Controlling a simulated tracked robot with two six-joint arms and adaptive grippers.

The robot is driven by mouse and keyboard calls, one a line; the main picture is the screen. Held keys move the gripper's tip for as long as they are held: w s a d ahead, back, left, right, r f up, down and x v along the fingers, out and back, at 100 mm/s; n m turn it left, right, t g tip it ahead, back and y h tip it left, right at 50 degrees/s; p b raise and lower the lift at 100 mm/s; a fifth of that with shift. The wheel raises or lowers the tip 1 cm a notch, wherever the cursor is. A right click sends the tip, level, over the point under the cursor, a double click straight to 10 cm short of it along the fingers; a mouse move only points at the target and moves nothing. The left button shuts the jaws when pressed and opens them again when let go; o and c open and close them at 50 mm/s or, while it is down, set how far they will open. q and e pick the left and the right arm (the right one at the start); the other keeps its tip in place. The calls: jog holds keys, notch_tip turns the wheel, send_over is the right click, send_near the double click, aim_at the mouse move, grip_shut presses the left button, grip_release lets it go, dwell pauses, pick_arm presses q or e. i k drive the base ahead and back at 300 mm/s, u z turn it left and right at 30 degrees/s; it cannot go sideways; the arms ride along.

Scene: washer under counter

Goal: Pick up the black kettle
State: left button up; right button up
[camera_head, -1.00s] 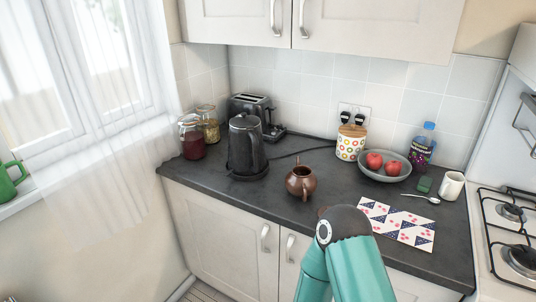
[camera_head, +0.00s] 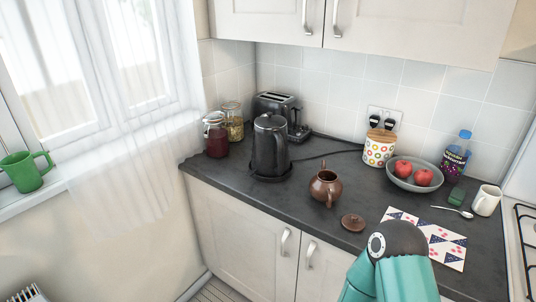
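The black kettle (camera_head: 270,147) stands upright on its dark base on the counter, left of the middle. The toaster is right behind it and glass jars stand to its left. A teal arm link of mine comes in from the bottom right, in front of the patterned mat. Neither of my grippers shows in the view, so nothing is seen holding or touching the kettle.
A brown teapot (camera_head: 325,187) and its lid (camera_head: 353,222) lie right of the kettle. The toaster (camera_head: 280,113), red jar (camera_head: 216,138) and yellowish jar (camera_head: 233,122) crowd it behind and left. A fruit bowl (camera_head: 396,179) is farther right. Counter in front of the kettle is clear.

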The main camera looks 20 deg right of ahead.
aim_at(270, 152)
jog(key=u, duration=0.05)
jog(key=i, duration=0.95)
jog(key=z, duration=0.05)
